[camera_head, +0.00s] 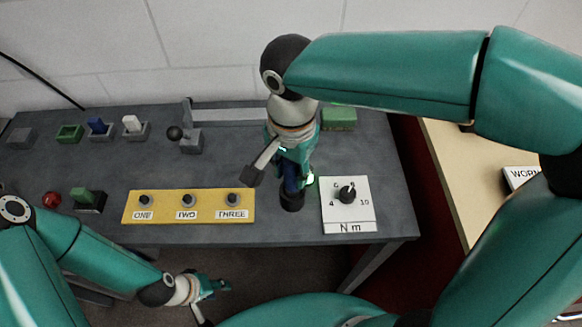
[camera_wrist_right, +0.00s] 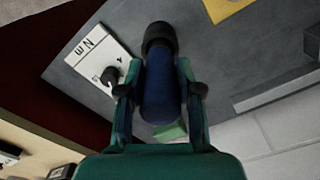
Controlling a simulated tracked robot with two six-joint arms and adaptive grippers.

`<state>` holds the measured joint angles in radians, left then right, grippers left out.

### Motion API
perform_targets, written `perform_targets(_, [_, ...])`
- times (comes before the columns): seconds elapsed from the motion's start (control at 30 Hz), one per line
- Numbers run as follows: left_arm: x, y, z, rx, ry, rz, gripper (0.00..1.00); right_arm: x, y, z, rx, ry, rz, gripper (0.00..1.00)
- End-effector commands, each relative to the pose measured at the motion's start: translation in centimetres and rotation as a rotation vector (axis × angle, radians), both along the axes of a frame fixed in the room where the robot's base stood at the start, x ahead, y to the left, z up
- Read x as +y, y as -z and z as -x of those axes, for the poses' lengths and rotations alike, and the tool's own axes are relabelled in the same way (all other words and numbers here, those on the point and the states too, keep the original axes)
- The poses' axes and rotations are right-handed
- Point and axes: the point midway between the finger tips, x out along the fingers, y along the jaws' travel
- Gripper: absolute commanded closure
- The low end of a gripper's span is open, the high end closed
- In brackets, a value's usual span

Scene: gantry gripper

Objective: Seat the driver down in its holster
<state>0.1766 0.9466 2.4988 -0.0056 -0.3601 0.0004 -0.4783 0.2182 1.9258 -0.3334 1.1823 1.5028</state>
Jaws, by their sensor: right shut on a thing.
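The driver has a blue body (camera_wrist_right: 160,100) and fills the space between the fingers of my right gripper (camera_wrist_right: 162,88) in the right wrist view. My right gripper (camera_head: 293,172) is shut on it and points down over the right part of the bench. In the head view the driver (camera_head: 291,183) is mostly hidden by the fingers. A black round part (camera_head: 291,201) shows at its lower end. I cannot tell whether that is the driver's own end or the holster around it. My left gripper (camera_head: 216,286) hangs in front of the bench, away from the driver; its jaw opening is unclear.
A white dial plate (camera_head: 348,222) lies just right of the driver. A yellow panel (camera_head: 160,212) with three knobs lies to its left. A green block (camera_head: 338,118) and a grey rail (camera_head: 228,116) are behind. Several small blocks and holders stand at the left.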

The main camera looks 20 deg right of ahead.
Motion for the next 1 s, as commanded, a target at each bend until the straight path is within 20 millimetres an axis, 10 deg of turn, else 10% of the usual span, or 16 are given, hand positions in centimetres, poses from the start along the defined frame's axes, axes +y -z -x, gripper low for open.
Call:
perform_targets(0.67, [0.0, 1.5, 0.0, 0.000, 0.000, 0.000, 0.60, 0.0, 1.8, 0.0, -0.001, 0.000, -0.001, 1.00])
perform_targets(0.7, [0.0, 1.4, 0.0, 0.000, 0.000, 0.000, 0.60, 0.0, 1.7, 0.0, -0.001, 0.000, -0.001, 0.62])
perform_targets(0.87, [0.0, 1.4, 0.0, 0.000, 0.000, 0.000, 0.60, 0.0, 1.6, 0.0, -0.001, 0.000, -0.001, 0.36])
perform_targets(1.0, [0.0, 1.4, 0.0, 0.000, 0.000, 0.000, 0.60, 0.0, 1.7, 0.0, -0.001, 0.000, -0.001, 0.36])
